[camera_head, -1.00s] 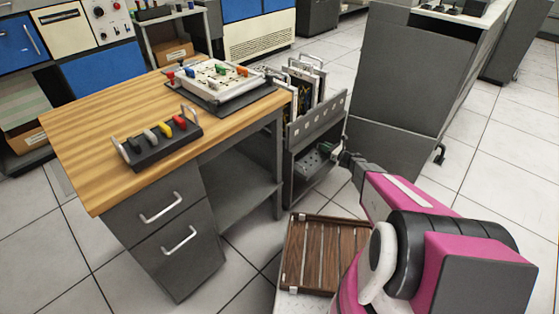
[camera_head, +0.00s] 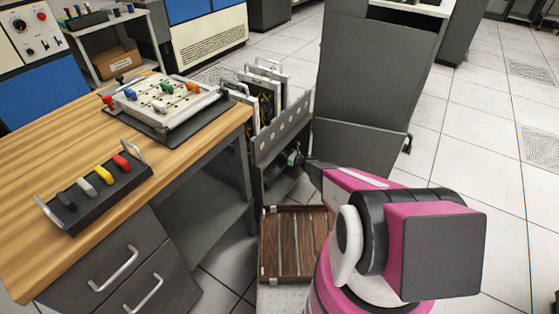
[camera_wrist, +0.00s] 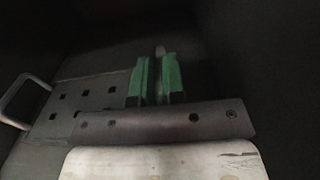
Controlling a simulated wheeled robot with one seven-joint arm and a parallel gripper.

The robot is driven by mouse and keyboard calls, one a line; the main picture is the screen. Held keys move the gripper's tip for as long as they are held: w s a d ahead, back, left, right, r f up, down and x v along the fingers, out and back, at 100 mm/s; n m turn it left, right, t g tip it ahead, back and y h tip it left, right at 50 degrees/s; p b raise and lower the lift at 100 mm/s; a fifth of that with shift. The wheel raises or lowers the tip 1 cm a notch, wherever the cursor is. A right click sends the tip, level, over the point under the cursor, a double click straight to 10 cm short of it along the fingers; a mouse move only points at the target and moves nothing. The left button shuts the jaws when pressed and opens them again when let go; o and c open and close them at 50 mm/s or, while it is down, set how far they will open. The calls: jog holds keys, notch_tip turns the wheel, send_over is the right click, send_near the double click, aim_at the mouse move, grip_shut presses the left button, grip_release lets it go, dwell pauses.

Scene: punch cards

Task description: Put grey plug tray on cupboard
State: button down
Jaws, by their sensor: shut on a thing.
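My gripper (camera_head: 297,158) reaches into the low open shelf of a grey cart beside the desk. In the wrist view its green fingers (camera_wrist: 157,75) are shut on a small grey upright part. That part seems to belong to the grey plug tray (camera_wrist: 92,100), a flat grey piece with square holes and a pale wire handle at its left. The tray is dim and partly hidden by my gripper. A tall grey cabinet (camera_head: 365,90), possibly the cupboard, stands just right of the cart; its light top shows only partly.
The wooden desk (camera_head: 30,150) at left bears a dark tray of coloured plugs (camera_head: 105,190) and a pale plugboard (camera_head: 168,105). The cart (camera_head: 285,135) holds upright boards. A slatted brown wooden tray (camera_head: 285,245) lies left of my arm. Free floor (camera_head: 470,140) is at right.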

aim_at(282, 160)
jog(key=shift+f, duration=2.15)
jog(key=c, duration=1.2)
grip_release()
